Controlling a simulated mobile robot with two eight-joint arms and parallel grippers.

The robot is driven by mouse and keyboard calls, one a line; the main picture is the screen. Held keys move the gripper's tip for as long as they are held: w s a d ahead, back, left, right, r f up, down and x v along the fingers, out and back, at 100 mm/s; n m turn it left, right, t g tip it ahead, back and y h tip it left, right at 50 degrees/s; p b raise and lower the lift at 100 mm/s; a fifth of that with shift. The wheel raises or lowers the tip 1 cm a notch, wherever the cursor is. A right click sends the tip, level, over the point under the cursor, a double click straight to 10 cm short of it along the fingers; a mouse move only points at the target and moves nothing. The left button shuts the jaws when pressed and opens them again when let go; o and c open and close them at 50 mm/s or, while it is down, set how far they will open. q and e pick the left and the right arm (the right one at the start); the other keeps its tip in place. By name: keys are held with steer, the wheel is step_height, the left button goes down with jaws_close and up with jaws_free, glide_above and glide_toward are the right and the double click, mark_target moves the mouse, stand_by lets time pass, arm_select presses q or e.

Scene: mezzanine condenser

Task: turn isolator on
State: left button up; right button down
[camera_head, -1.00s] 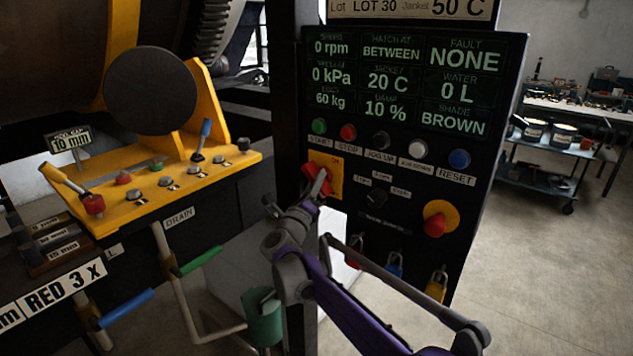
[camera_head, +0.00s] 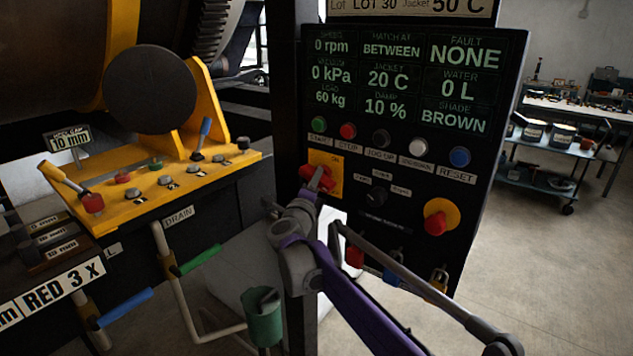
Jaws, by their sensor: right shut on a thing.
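The isolator is a red rotary handle (camera_head: 312,173) on a yellow square plate (camera_head: 334,162) at the left side of the black control panel (camera_head: 471,60). The plate has a small mark at its top that looks like "ON". My right gripper (camera_head: 321,180) is shut on the red handle, and its grey fingers and wrist hide part of the handle and the lower plate. The handle lies tilted across the plate. The panel display reads 0 rpm, BETWEEN and fault NONE. My left gripper is not in view.
Several push buttons sit in a row above the isolator, with a blue RESET button (camera_head: 459,157) at the right. A red mushroom button (camera_head: 435,223) is at lower right. Padlocks hang below. A yellow lever console (camera_head: 140,205) stands left; open floor lies right.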

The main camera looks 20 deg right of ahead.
steer(key=n+g+y+b, duration=0.1)
steer(key=n, duration=0.3)
steer(key=n+g, duration=0.1)
steer(key=n, duration=0.1)
steer(key=shift+n+b, duration=0.3)
steer(key=shift+n, duration=0.1)
steer(key=shift+r+n+g+y, duration=0.1)
steer(key=shift+n+g+y, duration=0.3)
steer(key=shift+n+g, duration=0.9)
steer(key=shift+n, duration=0.7)
steer(key=c, duration=0.6)
jaws_free()
steer(key=shift+c, duration=0.2)
